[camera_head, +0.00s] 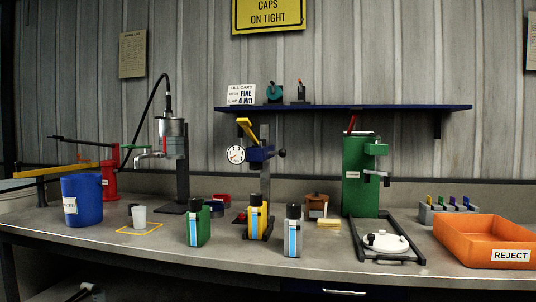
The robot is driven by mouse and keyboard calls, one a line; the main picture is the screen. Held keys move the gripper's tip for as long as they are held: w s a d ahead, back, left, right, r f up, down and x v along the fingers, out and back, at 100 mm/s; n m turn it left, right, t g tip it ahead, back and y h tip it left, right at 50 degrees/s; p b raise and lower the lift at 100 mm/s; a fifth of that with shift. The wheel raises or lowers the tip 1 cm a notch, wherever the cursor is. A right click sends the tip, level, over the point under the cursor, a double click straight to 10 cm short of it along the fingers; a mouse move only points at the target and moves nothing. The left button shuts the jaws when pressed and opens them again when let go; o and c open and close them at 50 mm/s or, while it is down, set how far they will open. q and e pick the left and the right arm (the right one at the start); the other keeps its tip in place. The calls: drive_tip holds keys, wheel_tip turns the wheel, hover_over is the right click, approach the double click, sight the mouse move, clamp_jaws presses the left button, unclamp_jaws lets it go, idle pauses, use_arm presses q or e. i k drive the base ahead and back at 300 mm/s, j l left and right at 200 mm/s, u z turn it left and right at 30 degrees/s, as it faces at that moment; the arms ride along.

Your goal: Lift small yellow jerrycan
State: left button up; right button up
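A small yellow jerrycan (252,220) stands upright near the middle of the bench, with a black cap and a blue and white label on its front. A green jerrycan (204,228) with a black cap stands to its left. A grey jerrycan (292,238) with a black cap stands to its right, a little nearer the front edge. The yellow can is apart from both. I cannot make out either of my grippers in the head view, and nothing grips the yellow jerrycan.
A gauge device with a yellow lever (247,130) stands just behind the yellow can. A blue bucket (82,212) and white cup (139,217) are left. A green dispenser (357,185), white lid (386,243) in a dark frame, and orange reject bin (460,240) are right.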

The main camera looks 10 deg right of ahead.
sight(257, 216)
drive_tip(key=j+z, duration=0.1)
drive_tip(key=z, duration=0.45)
drive_tip(key=i+j+z, duration=0.1)
drive_tip(key=j+z, duration=0.15)
drive_tip(key=i+j+z, duration=0.2)
drive_tip(key=j, duration=0.25)
drive_tip(key=j+z, duration=0.5)
drive_tip(key=j, duration=1)
